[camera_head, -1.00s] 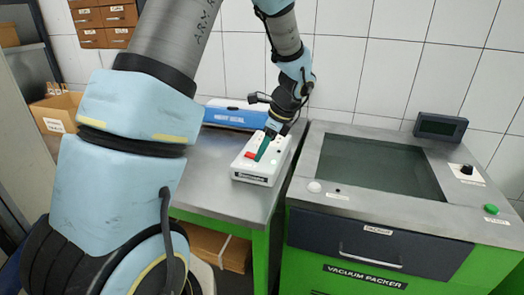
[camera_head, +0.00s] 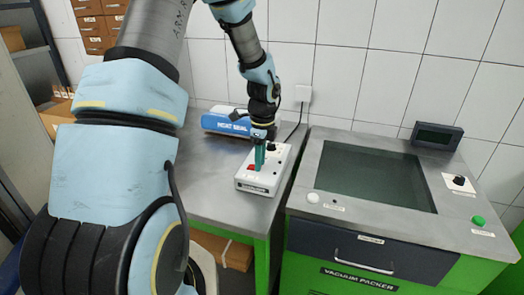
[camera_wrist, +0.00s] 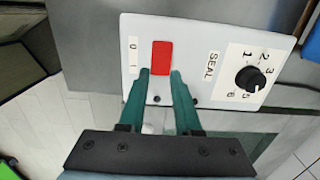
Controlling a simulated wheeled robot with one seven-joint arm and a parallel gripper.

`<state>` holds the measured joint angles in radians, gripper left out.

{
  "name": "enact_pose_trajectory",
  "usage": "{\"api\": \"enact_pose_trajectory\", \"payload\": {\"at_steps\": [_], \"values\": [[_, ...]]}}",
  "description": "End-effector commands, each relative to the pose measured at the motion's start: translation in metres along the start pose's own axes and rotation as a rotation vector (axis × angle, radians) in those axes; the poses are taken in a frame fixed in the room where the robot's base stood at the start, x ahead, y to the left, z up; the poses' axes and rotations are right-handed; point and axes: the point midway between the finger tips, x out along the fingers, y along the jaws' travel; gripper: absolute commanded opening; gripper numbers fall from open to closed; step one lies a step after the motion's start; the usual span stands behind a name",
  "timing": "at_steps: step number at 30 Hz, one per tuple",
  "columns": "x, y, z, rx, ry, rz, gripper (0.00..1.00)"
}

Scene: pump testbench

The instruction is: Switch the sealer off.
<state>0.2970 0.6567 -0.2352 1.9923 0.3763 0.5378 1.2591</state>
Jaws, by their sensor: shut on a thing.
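The sealer's white control box (camera_head: 262,187) stands on the metal table, with a red switch (camera_head: 251,167) near its left edge. In the wrist view the red switch (camera_wrist: 162,55) sits beside the marks 0 and 1 (camera_wrist: 133,58). A SEAL label and a black numbered dial (camera_wrist: 250,80) are to its right. My gripper (camera_wrist: 160,75) has its two teal fingertips on either side of the switch's lower end, shut on it. It points down at the box in the head view (camera_head: 258,168). Which way the switch leans cannot be told.
A blue HEAT SEAL unit (camera_head: 226,121) lies behind the box, against the tiled wall. A cable runs up to a wall socket (camera_head: 303,94). The vacuum packer (camera_head: 310,170) stands close on the right. The table's left part (camera_head: 210,165) is bare.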

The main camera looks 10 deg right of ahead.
Motion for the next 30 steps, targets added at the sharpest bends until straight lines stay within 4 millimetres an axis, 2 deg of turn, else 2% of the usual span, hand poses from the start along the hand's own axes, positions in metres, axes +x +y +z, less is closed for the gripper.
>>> {"api": "enact_pose_trajectory", "payload": {"at_steps": [6, 17, 18, 25, 30], "values": [[-0.0024, 0.0013, 0.0032, -0.002, 0.078, 0.003, 0.0], [-0.0008, 0.0006, 0.0024, 0.001, 0.089, 0.0, 0.0], [-0.0008, 0.0005, 0.0025, 0.001, 0.089, 0.0, 0.35], [-0.0011, 0.0003, 0.0028, 0.0, 0.088, -0.001, 0.61], [-0.0012, 0.0001, 0.0029, 0.0, 0.088, -0.001, 0.62]]}}
